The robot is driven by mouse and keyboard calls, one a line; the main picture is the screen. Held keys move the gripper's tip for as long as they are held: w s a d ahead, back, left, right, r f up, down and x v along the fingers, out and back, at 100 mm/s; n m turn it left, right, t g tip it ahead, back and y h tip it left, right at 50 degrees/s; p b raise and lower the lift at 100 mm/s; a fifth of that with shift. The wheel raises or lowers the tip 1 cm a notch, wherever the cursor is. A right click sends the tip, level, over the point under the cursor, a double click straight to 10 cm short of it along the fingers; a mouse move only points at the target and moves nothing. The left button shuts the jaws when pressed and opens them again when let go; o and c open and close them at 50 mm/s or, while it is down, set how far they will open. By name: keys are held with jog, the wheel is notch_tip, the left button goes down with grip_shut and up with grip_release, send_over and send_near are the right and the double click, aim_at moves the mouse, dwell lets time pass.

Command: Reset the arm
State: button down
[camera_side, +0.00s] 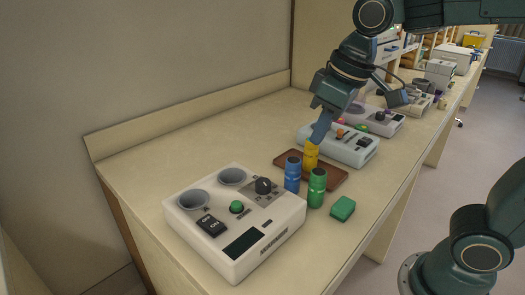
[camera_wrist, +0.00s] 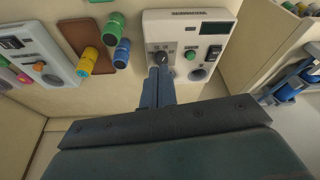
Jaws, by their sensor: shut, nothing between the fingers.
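My gripper (camera_side: 320,136) hangs above the bench in the side view, its fingers pointing down. In the wrist view its two fingers (camera_wrist: 160,74) are together with nothing between them. In the side view the fingertips overlap the top of a yellow bottle (camera_side: 311,157). In the wrist view the yellow bottle (camera_wrist: 88,61) lies well to the left of the fingers, apart from them. There the fingertips show in front of the lower edge of a white device (camera_wrist: 211,51) with a black knob.
A blue bottle (camera_side: 292,174) and green bottle (camera_side: 317,188) stand beside the brown tray (camera_side: 333,178); the yellow one is at the tray. A green block (camera_side: 342,208) lies near the bench edge. White devices (camera_side: 190,228) (camera_side: 345,154) flank them. The bench's back left is clear.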

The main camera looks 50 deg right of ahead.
jog(key=s+d+f+m+t, duration=0.2)
jog(key=s+d, duration=0.3)
jog(key=s, duration=0.6)
jog(key=shift+d+f+h, duration=0.25)
jog(key=shift+f+h, duration=0.05)
jog(key=shift+f, duration=0.35)
